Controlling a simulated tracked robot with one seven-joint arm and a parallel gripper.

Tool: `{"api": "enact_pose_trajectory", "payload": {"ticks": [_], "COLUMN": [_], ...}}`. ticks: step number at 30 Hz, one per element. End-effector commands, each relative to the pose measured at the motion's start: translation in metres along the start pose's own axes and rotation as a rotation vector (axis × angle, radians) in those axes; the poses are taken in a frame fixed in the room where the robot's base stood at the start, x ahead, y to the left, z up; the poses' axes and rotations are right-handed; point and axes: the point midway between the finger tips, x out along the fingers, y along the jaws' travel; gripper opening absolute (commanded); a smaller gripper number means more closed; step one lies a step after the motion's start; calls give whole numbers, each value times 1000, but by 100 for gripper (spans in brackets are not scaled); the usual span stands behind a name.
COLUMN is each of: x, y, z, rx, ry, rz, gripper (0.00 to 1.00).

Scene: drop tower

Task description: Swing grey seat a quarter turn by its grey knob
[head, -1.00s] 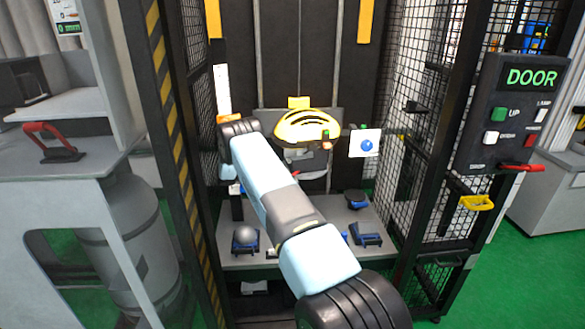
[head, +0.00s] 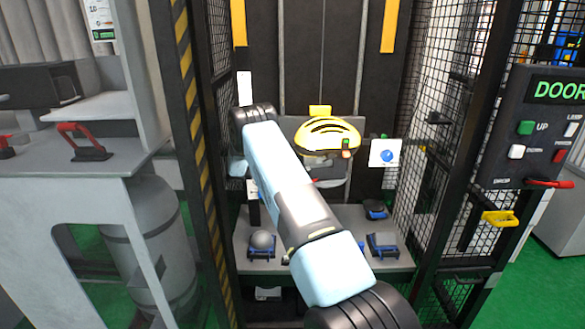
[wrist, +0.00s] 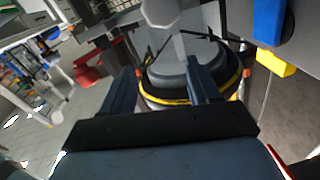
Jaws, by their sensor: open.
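In the wrist view, my gripper (wrist: 160,85) is open, its two dark fingers apart. Beyond and partly between the fingers is a round grey body (wrist: 175,75) with a black and yellow band. A pale grey rounded piece (wrist: 160,10) is cut off at the top edge. I cannot tell whether these are the seat and its knob. Contact is not visible. In the head view, my arm crosses the tower opening, and the gripper is hidden. A grey dome (head: 262,240) sits in a blue holder on the tower's base plate.
A yellow helmet (head: 327,137) hangs in the tower beside a white card (head: 385,153). A black disc (head: 375,207) and another blue holder (head: 382,246) stand at the plate's right. Mesh walls (head: 440,110) and a striped post (head: 190,130) flank the opening. A control panel (head: 525,130) is right.

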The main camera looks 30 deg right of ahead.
Motion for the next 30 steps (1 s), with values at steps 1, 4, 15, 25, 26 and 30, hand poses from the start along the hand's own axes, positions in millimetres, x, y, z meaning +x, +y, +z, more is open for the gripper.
{"api": "enact_pose_trajectory", "payload": {"ticks": [1, 4, 15, 25, 26, 30], "x": [0, 1, 8, 12, 12, 13], "y": [4, 12, 59, 96, 98, 102], "z": [-8, -21, -60, -83, -84, -87], "rx": [0, 1, -1, -1, 0, 0], "ry": [0, -1, -1, -1, -1, -1], "rz": [0, -1, -1, 0, 0, 0], "gripper": [61, 61, 61, 61, 61, 61]}}
